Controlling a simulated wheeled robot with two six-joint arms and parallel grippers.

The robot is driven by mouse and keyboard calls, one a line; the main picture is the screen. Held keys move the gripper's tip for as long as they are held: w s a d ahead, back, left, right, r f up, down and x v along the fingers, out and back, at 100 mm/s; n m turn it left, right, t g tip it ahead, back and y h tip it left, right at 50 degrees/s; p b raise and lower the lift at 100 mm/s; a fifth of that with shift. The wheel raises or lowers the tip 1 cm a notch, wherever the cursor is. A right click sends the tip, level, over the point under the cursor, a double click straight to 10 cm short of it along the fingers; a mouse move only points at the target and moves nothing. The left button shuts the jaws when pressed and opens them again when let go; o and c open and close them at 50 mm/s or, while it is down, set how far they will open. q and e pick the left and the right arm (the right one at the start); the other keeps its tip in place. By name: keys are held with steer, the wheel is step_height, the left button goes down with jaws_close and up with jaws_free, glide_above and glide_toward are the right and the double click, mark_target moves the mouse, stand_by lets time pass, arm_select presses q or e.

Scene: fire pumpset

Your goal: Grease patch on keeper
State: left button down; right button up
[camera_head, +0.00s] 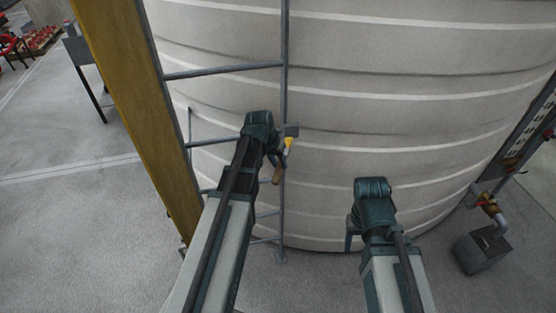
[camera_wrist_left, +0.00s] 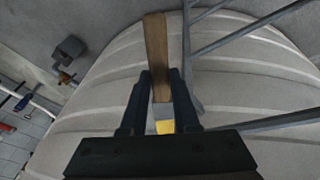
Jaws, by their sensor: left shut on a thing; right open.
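My left gripper (camera_head: 279,160) is at the ladder post, in front of the pale tank. It is shut on a wooden-handled tool (camera_wrist_left: 156,50), whose brown handle hangs below it in the head view (camera_head: 277,175). A yellow part (camera_head: 288,143) shows above the handle; it also shows between the fingers in the left wrist view. A small grey plate (camera_head: 292,130), perhaps the keeper, is at the post just above the yellow part. I cannot tell whether they touch, and no grease patch can be made out. My right gripper (camera_head: 351,237) is open, low before the tank.
The large ribbed tank (camera_head: 400,90) fills the middle. A grey ladder post (camera_head: 284,60) with rungs runs beside a yellow-brown column (camera_head: 130,95) on the left. A pipe with a valve (camera_head: 488,203) and a grey block (camera_head: 482,250) stand at right.

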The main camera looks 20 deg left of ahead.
arm_select(q)
steer(key=shift+s+d, duration=0.65)
steer(key=shift+s, duration=0.3)
steer(key=shift+s+d, duration=0.6)
steer(key=shift+s, duration=0.3)
steer(key=shift+s+d, duration=0.45)
steer(key=shift+s, duration=0.2)
steer(key=shift+s+d, duration=0.4)
steer(key=shift+s, duration=0.2)
steer(key=shift+w+a, duration=0.1)
steer(key=shift+w, duration=0.05)
steer(key=shift+w+a, duration=0.7)
steer(key=shift+w, duration=0.35)
steer(key=shift+w+a, duration=0.75)
steer(key=shift+w, duration=0.25)
steer(key=shift+w+a, duration=0.7)
steer(key=shift+w, duration=0.35)
steer(key=shift+w+a, duration=0.35)
steer(key=shift+w, duration=0.15)
steer(key=shift+d, duration=0.1)
steer(key=shift+w+d, duration=0.55)
steer(key=shift+d, duration=0.3)
steer(key=shift+w+d, duration=0.5)
steer(key=shift+d, duration=0.3)
